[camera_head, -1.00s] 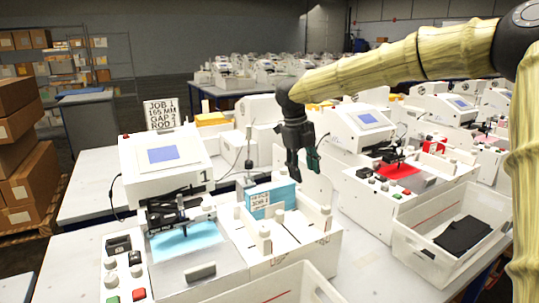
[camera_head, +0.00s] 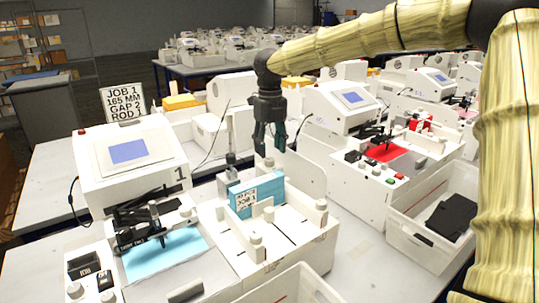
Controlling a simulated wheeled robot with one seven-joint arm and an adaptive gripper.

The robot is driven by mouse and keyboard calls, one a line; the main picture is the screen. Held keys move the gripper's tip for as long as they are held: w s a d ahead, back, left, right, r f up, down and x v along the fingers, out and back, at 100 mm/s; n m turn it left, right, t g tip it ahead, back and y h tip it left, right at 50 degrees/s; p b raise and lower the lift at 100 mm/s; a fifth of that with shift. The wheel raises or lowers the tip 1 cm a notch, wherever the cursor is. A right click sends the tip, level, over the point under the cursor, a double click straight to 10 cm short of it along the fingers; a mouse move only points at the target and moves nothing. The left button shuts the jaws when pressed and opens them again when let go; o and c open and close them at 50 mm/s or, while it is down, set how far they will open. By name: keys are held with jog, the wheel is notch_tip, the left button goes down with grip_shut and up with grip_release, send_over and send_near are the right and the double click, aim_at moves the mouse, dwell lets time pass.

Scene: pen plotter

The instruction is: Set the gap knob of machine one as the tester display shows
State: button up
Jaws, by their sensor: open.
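Machine one (camera_head: 135,170) is the white unit at left with a "1" on its side and a blank blue screen (camera_head: 127,152). Pale knobs (camera_head: 74,291) sit on its front-left panel; I cannot tell which is the gap knob. A small black unit (camera_head: 84,266) stands beside them with tiny, unreadable marks; I cannot tell whether it is the tester display. My gripper (camera_head: 270,146) points down, open and empty, above and behind the blue box (camera_head: 257,193), right of machine one and away from the knobs.
A sign (camera_head: 123,103) behind machine one reads JOB 1, 165 MM, GAP 2, ROD 1. A blue sheet (camera_head: 150,262) lies on its bed. A second machine (camera_head: 350,110) and a white bin (camera_head: 412,235) stand to the right. An open white box (camera_head: 300,290) is in front.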

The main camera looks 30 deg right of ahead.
aim_at(270, 159)
jog(key=shift+f, duration=1.85)
jog(key=c, duration=1.1)
jog(key=shift+o, duration=0.2)
jog(key=shift+r+n+p, duration=0.2)
jog(key=shift+n+p, duration=0.2)
jog(key=shift+p, duration=0.4)
jog(key=shift+r+n+p, duration=0.1)
jog(key=shift+n+p, duration=0.5)
jog(key=shift+p, duration=0.3)
jog(key=n+p, duration=0.2)
jog(key=p, duration=0.1)
jog(key=n+p, duration=0.5)
jog(key=shift+f, duration=0.25)
